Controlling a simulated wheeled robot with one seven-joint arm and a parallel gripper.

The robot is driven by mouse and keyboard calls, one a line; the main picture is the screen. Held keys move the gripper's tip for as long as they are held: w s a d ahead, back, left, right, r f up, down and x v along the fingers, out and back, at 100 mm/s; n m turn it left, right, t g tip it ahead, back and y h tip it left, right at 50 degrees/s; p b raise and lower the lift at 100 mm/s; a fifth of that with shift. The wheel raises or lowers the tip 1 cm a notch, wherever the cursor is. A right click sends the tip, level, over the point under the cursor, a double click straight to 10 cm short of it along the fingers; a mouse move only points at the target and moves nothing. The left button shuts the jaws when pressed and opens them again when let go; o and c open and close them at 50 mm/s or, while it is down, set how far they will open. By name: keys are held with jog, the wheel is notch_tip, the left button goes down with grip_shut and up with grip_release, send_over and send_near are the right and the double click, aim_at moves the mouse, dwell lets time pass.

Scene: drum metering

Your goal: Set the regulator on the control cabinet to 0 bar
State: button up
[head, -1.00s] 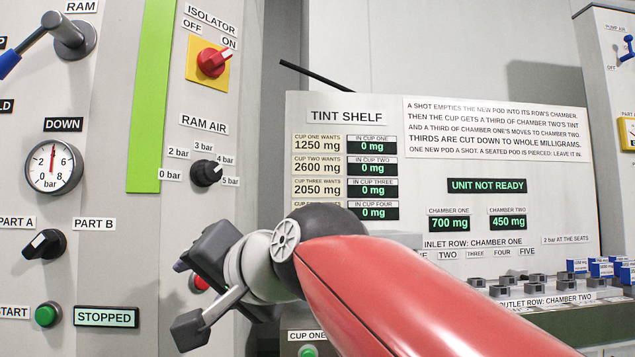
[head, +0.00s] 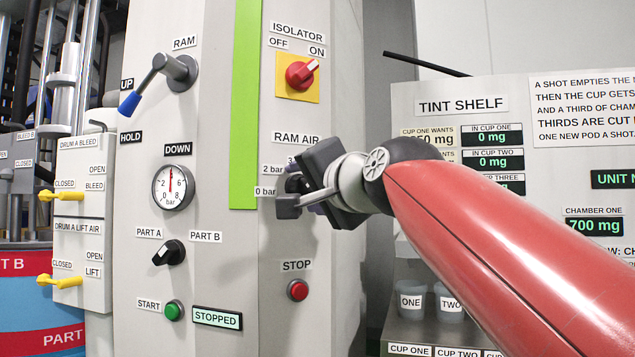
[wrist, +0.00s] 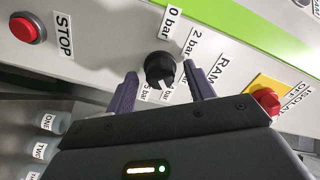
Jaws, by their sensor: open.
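The regulator is the black RAM AIR knob (wrist: 160,68) on the grey control cabinet (head: 230,290). In the wrist view its white pointer is turned away from the 0 bar label (wrist: 175,20), toward the 4 and 5 bar labels, which are partly covered. My gripper (wrist: 161,72) is open, with one dark finger on each side of the knob in the picture. I cannot tell whether the fingers reach around it or touch it. In the head view my gripper (head: 298,193) covers most of the knob and its scale.
The red isolator switch (head: 300,75) is above, its handle toward ON. The red STOP button (head: 297,290) is below. The pressure gauge (head: 173,187) needle points straight up. The PART A/PART B selector (head: 168,252) and green START button (head: 174,310) are left. The tint shelf (head: 455,125) stands right.

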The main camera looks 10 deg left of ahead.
jog(key=shift+a, duration=0.1)
jog(key=c, duration=1)
jog(key=shift+o, duration=0.2)
jog(key=shift+w, duration=0.1)
